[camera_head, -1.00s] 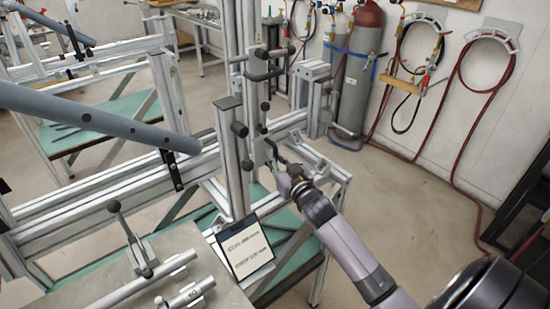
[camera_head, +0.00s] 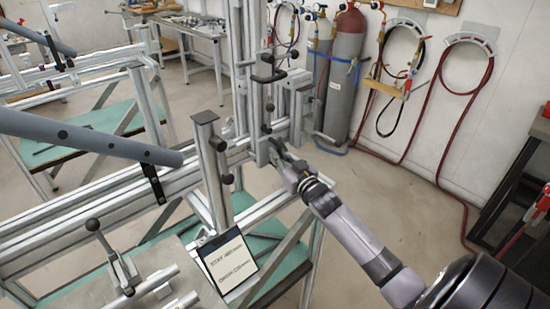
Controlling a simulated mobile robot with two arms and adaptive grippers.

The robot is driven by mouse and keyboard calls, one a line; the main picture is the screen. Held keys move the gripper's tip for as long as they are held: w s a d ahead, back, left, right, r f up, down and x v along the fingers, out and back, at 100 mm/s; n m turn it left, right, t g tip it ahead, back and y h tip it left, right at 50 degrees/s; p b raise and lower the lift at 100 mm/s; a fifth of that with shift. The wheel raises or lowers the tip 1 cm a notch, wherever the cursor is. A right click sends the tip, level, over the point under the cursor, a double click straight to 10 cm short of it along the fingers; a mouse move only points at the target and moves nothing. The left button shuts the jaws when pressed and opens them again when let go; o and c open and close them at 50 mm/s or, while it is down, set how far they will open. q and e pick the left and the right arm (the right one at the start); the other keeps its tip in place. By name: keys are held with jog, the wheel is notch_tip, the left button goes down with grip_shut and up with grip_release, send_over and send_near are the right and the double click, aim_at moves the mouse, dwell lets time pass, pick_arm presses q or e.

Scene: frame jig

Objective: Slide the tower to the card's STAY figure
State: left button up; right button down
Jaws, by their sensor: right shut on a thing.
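The tower (camera_head: 257,100) is an upright aluminium profile with black handles, standing on the rail at the middle of the view. My right gripper (camera_head: 276,152) reaches in from the lower right and is shut on a part low on the tower; its fingers hide much of that part. The card (camera_head: 228,262) is a white sheet in a dark frame, tilted up at the near end of the jig. It has two lines of print, too small to read surely. My left gripper is not in view.
A shorter black-capped post (camera_head: 213,170) stands left of the tower. A grey-blue tube (camera_head: 85,140) spans the left side. A toggle clamp (camera_head: 110,258) sits on the near plate.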

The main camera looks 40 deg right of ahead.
jog(key=shift+d+r, duration=0.2)
jog(key=shift+d, duration=0.05)
jog(key=c, duration=1.9)
grip_release()
jog(key=shift+d, duration=0.2)
jog(key=shift+o, duration=1.2)
jog(key=shift+f, duration=0.1)
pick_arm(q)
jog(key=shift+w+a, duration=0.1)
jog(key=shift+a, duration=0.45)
pick_arm(e)
jog(key=shift+a, duration=0.1)
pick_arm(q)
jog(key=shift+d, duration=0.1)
pick_arm(e)
jog(key=s+a, duration=0.1)
jog(key=s, duration=1.1)
jog(key=shift+a, duration=0.25)
jog(key=shift+f, duration=0.1)
